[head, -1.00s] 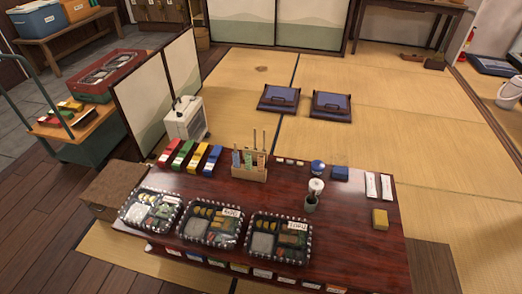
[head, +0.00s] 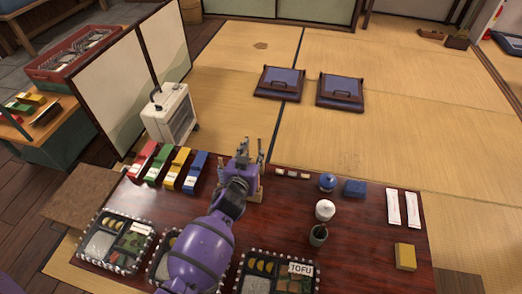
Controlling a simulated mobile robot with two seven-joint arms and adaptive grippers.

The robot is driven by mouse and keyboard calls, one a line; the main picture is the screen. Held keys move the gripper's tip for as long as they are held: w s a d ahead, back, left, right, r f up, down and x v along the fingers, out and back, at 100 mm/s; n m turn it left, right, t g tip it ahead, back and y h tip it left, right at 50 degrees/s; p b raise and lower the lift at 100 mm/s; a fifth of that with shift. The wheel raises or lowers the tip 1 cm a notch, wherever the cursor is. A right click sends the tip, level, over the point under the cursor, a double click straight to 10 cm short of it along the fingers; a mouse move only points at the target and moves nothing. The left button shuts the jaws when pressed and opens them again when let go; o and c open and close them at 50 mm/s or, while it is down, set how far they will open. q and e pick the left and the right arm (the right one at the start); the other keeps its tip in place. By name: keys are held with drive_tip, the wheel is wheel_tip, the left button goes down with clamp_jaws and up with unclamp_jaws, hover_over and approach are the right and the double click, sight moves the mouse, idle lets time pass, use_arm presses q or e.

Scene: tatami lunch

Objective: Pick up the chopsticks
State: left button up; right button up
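A wooden holder (head: 261,190) stands on the dark red-brown table (head: 300,215), mostly hidden by my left gripper (head: 243,156). Thin upright sticks (head: 261,151), which look like chopsticks, rise from it. My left arm comes in from the bottom and crosses over the table. Its gripper is over the holder, around or in front of the sticks. Its fingertips blend with the sticks, so I cannot tell whether it is open or shut, or whether it touches them. My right gripper is not in view.
Lunch boxes (head: 91,269) line the front edge, one partly behind my arm. Red, green, yellow and blue packs (head: 193,174) lie left of the holder. A white-topped dispenser (head: 325,211), white packets (head: 412,209) and a yellow block (head: 405,257) stand right. A heater (head: 170,116) stands behind the table.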

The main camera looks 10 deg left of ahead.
sight(259, 143)
use_arm(q)
drive_tip(key=x, duration=0.2)
drive_tip(key=b+x, duration=0.1)
drive_tip(key=x, duration=0.1)
drive_tip(key=b+x, duration=0.1)
drive_tip(key=x, duration=0.1)
drive_tip(key=shift+w+d+f, duration=0.15)
drive_tip(key=shift+d+f, duration=0.05)
drive_tip(key=shift+f, duration=0.15)
drive_tip(key=shift+w, duration=0.25)
drive_tip(key=shift+c, duration=0.5)
clamp_jaws()
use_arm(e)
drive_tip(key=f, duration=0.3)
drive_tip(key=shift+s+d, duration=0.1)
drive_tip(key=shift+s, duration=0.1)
